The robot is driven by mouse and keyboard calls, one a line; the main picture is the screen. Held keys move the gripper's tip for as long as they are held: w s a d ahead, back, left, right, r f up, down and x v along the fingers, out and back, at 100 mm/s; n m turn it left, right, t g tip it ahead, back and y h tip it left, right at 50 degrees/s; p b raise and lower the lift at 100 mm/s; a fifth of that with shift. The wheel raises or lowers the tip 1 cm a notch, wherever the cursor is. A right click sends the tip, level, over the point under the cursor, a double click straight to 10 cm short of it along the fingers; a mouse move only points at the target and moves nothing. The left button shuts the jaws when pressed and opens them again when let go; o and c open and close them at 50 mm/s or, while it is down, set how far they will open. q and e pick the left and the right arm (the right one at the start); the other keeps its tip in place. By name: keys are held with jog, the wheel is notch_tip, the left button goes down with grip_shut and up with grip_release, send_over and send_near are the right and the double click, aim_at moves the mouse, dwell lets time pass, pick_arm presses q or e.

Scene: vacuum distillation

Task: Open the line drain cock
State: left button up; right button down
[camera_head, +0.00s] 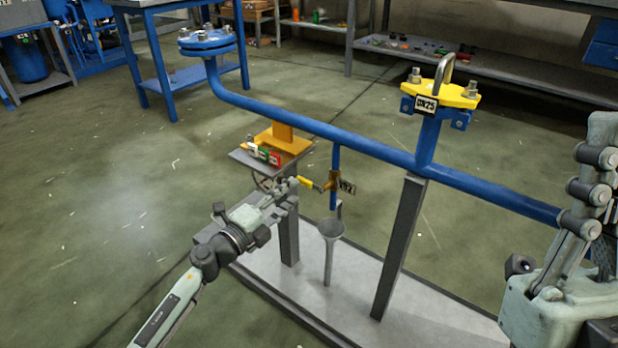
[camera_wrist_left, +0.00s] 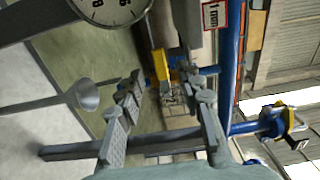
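The line drain cock (camera_head: 333,182) is a small brass valve on a short blue branch under the blue pipe (camera_head: 375,149). Its yellow handle (camera_head: 306,183) points left, across the vertical branch. A tag hangs at its right. My left gripper (camera_head: 292,184) is just left of the handle's end. In the left wrist view its fingers are spread, and the yellow handle (camera_wrist_left: 159,63) shows beyond and between the fingertips (camera_wrist_left: 162,85). I cannot tell whether they touch. My right gripper (camera_head: 600,150) is at the right edge; its finger gap is unclear.
A grey funnel (camera_head: 331,230) stands below the cock; it also shows in the left wrist view (camera_wrist_left: 84,95). A round gauge (camera_wrist_left: 113,6) is close above the left fingers. Grey posts (camera_head: 399,245) rise from the base plate (camera_head: 350,285).

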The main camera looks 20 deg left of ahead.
aim_at(303, 183)
pick_arm(q)
jog(key=x, duration=0.6)
jog(key=shift+b, duration=0.3)
jog(key=shift+c, duration=0.3)
grip_shut()
